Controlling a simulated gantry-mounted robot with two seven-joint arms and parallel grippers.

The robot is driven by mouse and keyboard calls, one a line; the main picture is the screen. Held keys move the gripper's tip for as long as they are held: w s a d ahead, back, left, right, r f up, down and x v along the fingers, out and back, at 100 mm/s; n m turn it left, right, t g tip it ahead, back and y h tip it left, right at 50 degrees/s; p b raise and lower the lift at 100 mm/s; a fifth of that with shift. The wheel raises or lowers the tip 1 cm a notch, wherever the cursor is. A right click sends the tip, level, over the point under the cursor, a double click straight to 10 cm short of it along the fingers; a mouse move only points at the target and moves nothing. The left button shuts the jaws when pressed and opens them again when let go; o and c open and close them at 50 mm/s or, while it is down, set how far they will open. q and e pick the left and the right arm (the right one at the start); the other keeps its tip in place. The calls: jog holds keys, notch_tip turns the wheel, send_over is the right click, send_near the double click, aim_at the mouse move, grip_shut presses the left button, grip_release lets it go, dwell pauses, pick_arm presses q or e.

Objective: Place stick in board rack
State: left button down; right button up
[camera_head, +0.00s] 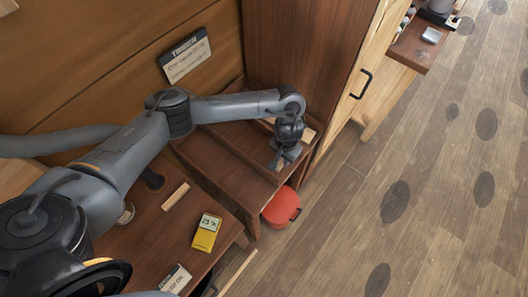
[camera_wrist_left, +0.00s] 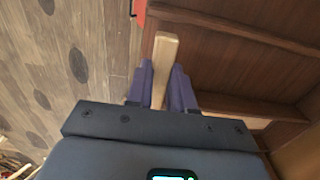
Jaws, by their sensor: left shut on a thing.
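My left gripper (camera_head: 284,160) is shut on a pale wooden stick (camera_wrist_left: 164,62). In the left wrist view the stick stands between the two purple-grey fingers (camera_wrist_left: 163,85), its end sticking out past them. In the head view the gripper hides the stick. The gripper hangs over the right end of a brown wooden structure with raised edges, which looks like the board rack (camera_head: 228,148). It also shows in the left wrist view (camera_wrist_left: 225,55), beside the stick. I cannot tell whether the stick touches it. My right gripper is not in view.
A short pale wooden piece (camera_head: 175,196) and a yellow device (camera_head: 206,232) lie on the brown bench (camera_head: 165,235). A red round container (camera_head: 281,207) is below the rack's front. A tall wooden cabinet (camera_head: 310,60) stands behind. The floor at right is clear.

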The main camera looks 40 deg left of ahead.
pick_arm(q)
jog(key=b, duration=0.3)
send_over(265, 158)
jog(key=d, duration=0.1)
notch_tip(265, 158, down, 5)
jog(key=shift+r, duration=0.1)
jog(key=shift+a+b, duration=0.3)
jog(key=shift+a, duration=0.15)
notch_tip(265, 158, down, 4)
jog(key=b, duration=0.3)
jog(key=shift+f, duration=0.2)
jog(key=shift+r, duration=0.1)
jog(key=c, duration=1)
grip_release()
jog(key=shift+f, duration=0.2)
